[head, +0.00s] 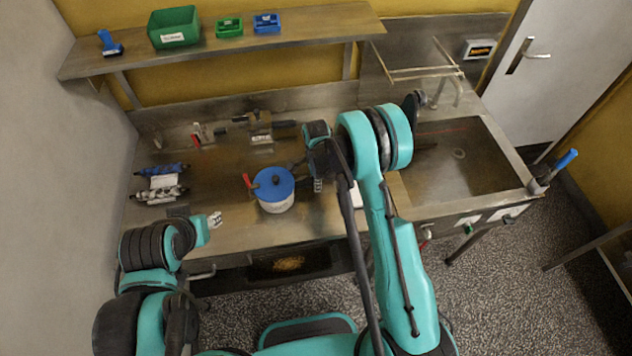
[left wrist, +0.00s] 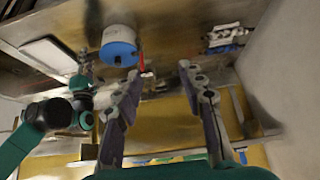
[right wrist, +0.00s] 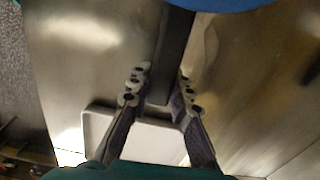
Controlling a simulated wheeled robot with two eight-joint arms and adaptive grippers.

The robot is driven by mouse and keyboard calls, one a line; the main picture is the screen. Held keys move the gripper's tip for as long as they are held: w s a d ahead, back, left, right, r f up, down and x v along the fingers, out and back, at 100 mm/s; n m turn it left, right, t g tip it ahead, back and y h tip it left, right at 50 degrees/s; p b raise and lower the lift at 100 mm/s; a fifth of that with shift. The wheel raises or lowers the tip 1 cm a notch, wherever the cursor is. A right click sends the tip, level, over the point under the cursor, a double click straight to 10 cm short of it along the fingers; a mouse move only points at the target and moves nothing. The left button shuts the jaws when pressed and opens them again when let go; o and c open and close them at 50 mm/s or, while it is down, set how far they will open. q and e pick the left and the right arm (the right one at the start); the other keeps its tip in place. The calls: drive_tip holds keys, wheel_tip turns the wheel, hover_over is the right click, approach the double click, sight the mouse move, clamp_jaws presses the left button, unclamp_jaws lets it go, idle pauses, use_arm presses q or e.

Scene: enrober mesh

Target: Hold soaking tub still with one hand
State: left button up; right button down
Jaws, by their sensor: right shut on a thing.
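The soaking tub (head: 276,203) is a white round pot with a blue lid, standing on the steel worktop. A red handle-like piece sticks up at its left side. A dark bar (right wrist: 174,50) reaches from the tub toward my right gripper (right wrist: 162,84), whose fingers are shut on it. The right arm hides part of this in the head view. My left gripper (head: 214,220) is apart from the tub, to its left, near the front edge. In the left wrist view its fingers (left wrist: 158,76) are spread and empty, with the tub (left wrist: 118,48) beyond them.
A white tray (right wrist: 97,130) lies under my right gripper. Spray-like rollers (head: 163,182) lie at the left, a clamp-like fixture (head: 260,125) at the back. A sink (head: 462,160) is at the right. A shelf (head: 330,24) holds a green bin (head: 174,27) and small boxes.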

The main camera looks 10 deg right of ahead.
use_arm(q)
drive_tip(key=c, duration=0.9)
drive_tip(key=shift+w+d+r, duration=0.1)
drive_tip(key=shift+w+r, duration=0.1)
clamp_jaws()
drive_tip(key=w+d+f+m+g+y, duration=0.1)
drive_tip(key=w+d+m+g, duration=0.2)
drive_tip(key=w+d+m, duration=0.35)
drive_tip(key=w+d+m+g, duration=0.2)
drive_tip(key=w+d+m, duration=0.2)
drive_tip(key=w+m, duration=0.5)
drive_tip(key=w+d+f+m+g+y, duration=0.1)
drive_tip(key=w+d+f+m, duration=0.3)
drive_tip(key=w+d+f, duration=0.1)
drive_tip(key=shift+d+f+g+y, duration=0.35)
drive_tip(key=shift+f+g+y, duration=0.05)
drive_tip(key=shift+f, duration=0.05)
